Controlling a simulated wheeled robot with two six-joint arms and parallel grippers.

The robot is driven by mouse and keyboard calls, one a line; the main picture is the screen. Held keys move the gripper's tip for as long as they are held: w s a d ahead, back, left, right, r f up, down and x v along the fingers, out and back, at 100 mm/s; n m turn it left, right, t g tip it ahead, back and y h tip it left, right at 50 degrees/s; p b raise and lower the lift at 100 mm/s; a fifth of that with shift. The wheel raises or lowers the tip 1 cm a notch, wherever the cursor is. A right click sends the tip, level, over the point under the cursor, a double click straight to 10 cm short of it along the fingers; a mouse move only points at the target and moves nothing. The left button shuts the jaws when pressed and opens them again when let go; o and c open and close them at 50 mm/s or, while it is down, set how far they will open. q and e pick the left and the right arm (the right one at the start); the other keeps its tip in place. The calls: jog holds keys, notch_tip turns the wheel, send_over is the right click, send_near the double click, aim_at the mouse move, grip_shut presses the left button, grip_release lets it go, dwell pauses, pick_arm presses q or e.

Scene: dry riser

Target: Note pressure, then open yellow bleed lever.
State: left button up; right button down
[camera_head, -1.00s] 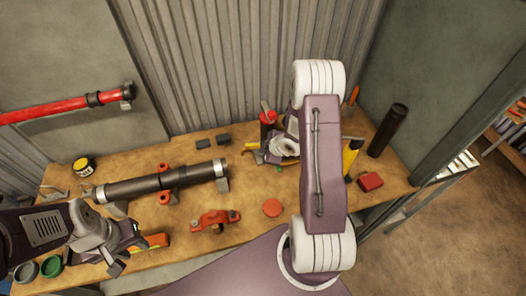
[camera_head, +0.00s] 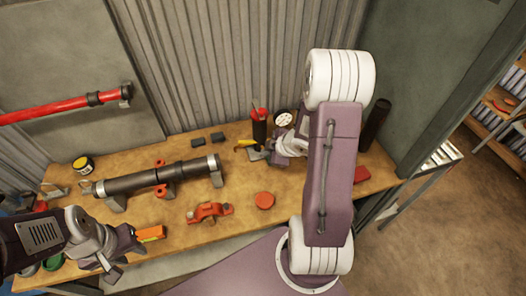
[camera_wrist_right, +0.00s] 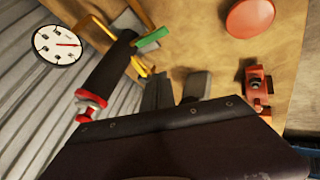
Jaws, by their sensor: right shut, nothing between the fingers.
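A white round gauge (camera_head: 283,118) with a dark rim stands at the back of the bench. In the right wrist view the gauge (camera_wrist_right: 57,45) shows a red needle; its numbers are too small to read. Beside it is a dark cylinder (camera_head: 259,130) with a red top; its red ring (camera_wrist_right: 90,103) shows in the wrist view. A yellow lever-like piece (camera_head: 245,143) sits at the cylinder's foot, left of my right gripper (camera_head: 262,156). The right gripper (camera_wrist_right: 177,88) is shut and empty, apart from the lever. My left gripper (camera_head: 110,268) hangs at the front left; its jaws are unclear.
A black pipe (camera_head: 140,181) on supports lies across the left bench. An orange-red clamp (camera_head: 208,212), a red disc (camera_head: 264,200) and a red block (camera_head: 361,174) lie nearby. A dark tube (camera_head: 375,125) stands at right. The bench between pipe and disc is partly clear.

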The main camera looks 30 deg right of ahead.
aim_at(248, 143)
jog(key=b+x, duration=0.3)
jog(key=b, duration=0.1)
jog(key=d+b+x, duration=0.1)
jog(key=b+x, duration=0.3)
jog(key=b, duration=0.1)
jog(key=b+x, duration=0.4)
jog(key=b, duration=0.1)
jog(key=shift+w+d+r, duration=0.15)
jog(key=shift+w, duration=0.25)
jog(key=w, duration=0.1)
jog(key=w+d+p, duration=0.1)
jog(key=w, duration=0.1)
jog(key=shift+w+d+r, duration=0.1)
jog(key=shift+d+r, duration=0.1)
jog(key=shift+d, duration=0.05)
jog(key=shift+w+d, duration=0.2)
jog(key=shift+w, duration=0.1)
